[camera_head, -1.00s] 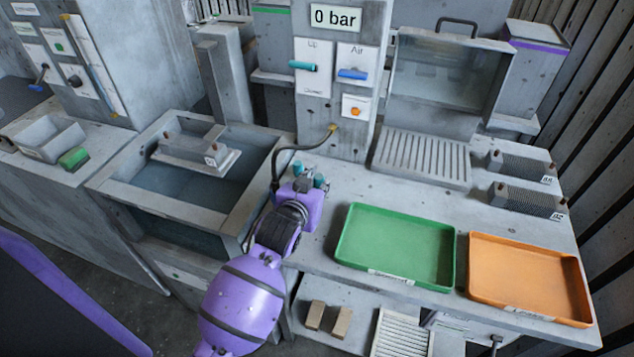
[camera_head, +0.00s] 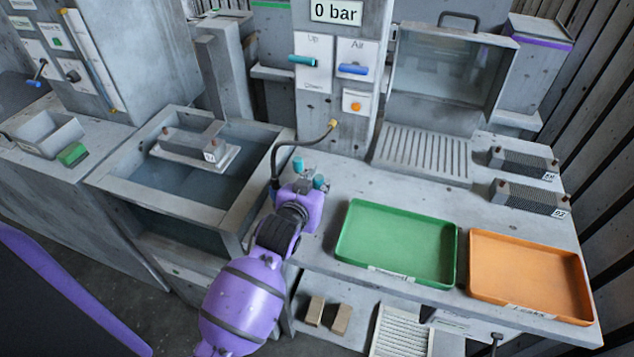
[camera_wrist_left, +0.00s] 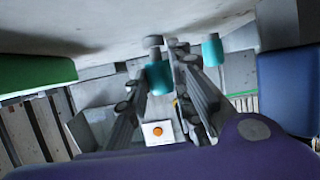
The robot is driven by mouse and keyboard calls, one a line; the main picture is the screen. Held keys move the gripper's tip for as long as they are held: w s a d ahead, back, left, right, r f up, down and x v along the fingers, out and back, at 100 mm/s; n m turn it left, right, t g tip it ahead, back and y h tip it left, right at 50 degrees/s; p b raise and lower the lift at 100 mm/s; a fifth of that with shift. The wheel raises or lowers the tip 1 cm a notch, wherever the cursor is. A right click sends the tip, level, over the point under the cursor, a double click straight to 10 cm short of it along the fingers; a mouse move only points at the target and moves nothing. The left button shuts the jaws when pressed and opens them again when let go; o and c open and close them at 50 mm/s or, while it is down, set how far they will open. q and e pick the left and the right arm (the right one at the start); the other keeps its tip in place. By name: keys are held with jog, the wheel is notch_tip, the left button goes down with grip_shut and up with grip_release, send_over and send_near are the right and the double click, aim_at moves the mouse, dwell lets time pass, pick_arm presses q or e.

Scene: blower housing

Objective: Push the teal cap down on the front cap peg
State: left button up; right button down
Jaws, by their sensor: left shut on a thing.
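My left gripper (camera_head: 316,184) is over the bench beside the hose, left of the green tray. It is shut on a teal cap (camera_head: 319,182). In the left wrist view the held teal cap (camera_wrist_left: 160,77) sits between the gripper's dark fingers (camera_wrist_left: 158,85), with a grey round end at its top edge. A second teal cap (camera_head: 298,165) stands just left of the fingers; it also shows in the left wrist view (camera_wrist_left: 212,50), outside the fingers. The gripper hides the front cap peg, so I cannot tell how the held cap sits on it. My right gripper is out of view.
A green tray (camera_head: 342,250) and an orange tray (camera_head: 475,275) lie to the right. A black hose (camera_head: 277,158) curves beside the gripper from the panel reading 0 bar. A water tank (camera_head: 110,180) is at left, finned blocks (camera_head: 525,198) at far right.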

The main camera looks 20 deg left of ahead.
pick_arm(q)
jog(key=shift+f, duration=0.3)
jog(key=shift+f, duration=0.15)
dwell(0.3)
